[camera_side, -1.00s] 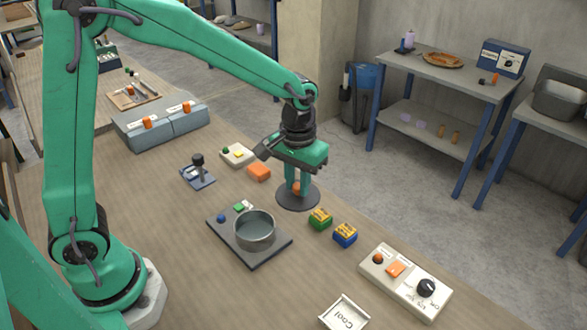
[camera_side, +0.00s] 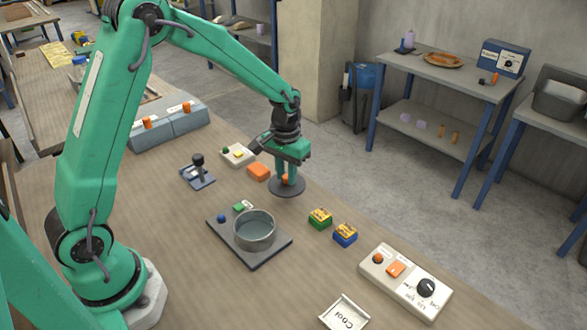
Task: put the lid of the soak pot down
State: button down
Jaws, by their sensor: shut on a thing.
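The soak pot (camera_side: 254,231) is a round grey metal pot on a dark square base plate (camera_side: 270,251), open at the top. Its lid (camera_side: 296,191) is a dark flat disc with an orange knob (camera_side: 286,179). My gripper (camera_side: 286,178) points down behind and to the right of the pot and is shut on the lid's knob. The lid is level and clear of the pot. I cannot tell whether it touches the table or hangs just above it.
An orange block (camera_side: 258,172) lies just left of the lid. Green (camera_side: 320,219) and blue (camera_side: 345,235) boxes with yellow tops stand to its right. A control panel (camera_side: 404,281) and a "Cool" tray (camera_side: 344,313) are nearer the front. A small press (camera_side: 198,172) stands at left.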

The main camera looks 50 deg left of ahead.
aim_at(286, 177)
jog(key=shift+f, duration=0.1)
jog(key=shift+f, duration=1.95)
jog(key=shift+f, duration=0.1)
jog(key=c, duration=1.2)
grip_release()
jog(key=shift+c, duration=0.2)
notch_tip(286, 177, up, 12)
jog(key=shift+f, duration=0.15)
jog(key=shift+r, duration=0.3)
